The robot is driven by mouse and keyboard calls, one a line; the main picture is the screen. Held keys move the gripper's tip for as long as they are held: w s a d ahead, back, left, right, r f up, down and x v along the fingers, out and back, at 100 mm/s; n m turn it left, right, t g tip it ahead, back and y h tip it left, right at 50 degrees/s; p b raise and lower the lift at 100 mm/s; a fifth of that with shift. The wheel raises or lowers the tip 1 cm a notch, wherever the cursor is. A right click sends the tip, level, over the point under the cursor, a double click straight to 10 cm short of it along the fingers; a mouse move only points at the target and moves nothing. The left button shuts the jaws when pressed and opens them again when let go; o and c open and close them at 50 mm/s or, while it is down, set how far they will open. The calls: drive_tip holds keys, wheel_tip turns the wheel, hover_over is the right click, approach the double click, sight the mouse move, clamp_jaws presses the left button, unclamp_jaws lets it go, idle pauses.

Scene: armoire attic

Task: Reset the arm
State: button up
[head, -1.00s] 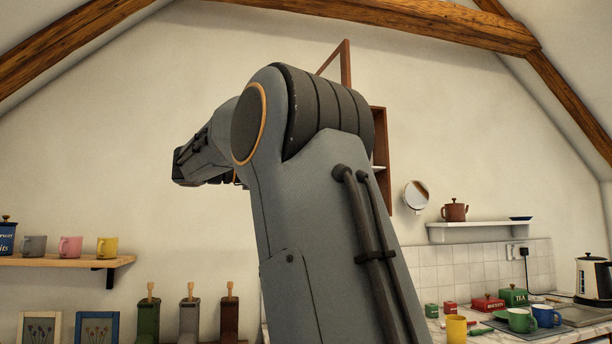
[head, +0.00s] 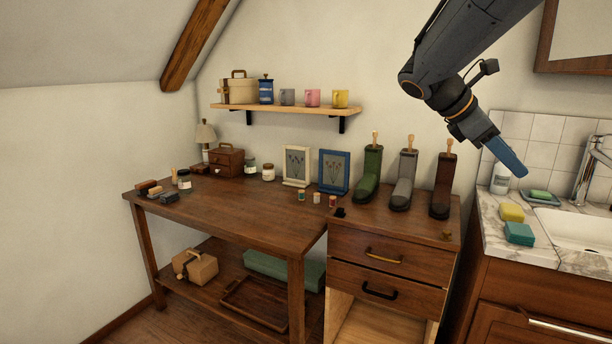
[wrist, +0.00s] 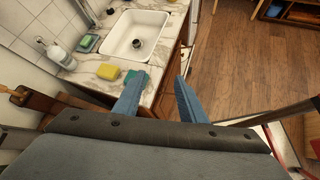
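My arm reaches in from the upper right in the head view and angles down to the right. My gripper (head: 508,157) hangs above the left end of the marble counter, clear of it. In the wrist view my gripper (wrist: 160,78) shows two blue fingers spread apart with nothing between them, so it is open and empty. The teal sponge (wrist: 137,77) lies on the counter below, partly hidden by the left finger. It also shows in the head view (head: 519,233).
A yellow sponge (head: 512,212), a soap dish (head: 540,197) and a white sink (head: 585,230) are on the counter. A wooden desk (head: 240,212) stands left, with boots (head: 399,180) at its right end. A shelf (head: 280,108) holds mugs. Open floor (wrist: 240,60) lies beyond the counter.

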drive_tip(key=s+a+f+m+y+p, duration=0.5)
drive_tip(key=s+a+f+m+y, duration=0.5)
drive_tip(key=s+a+f, duration=1)
wheel_tip(320, 180, down, 4)
drive_tip(key=a+m, duration=0.2)
drive_tip(key=m, duration=0.2)
drive_tip(key=shift+s+a+r, duration=0.15)
drive_tip(key=shift+a+r, duration=0.1)
drive_tip(key=shift+a, duration=0.05)
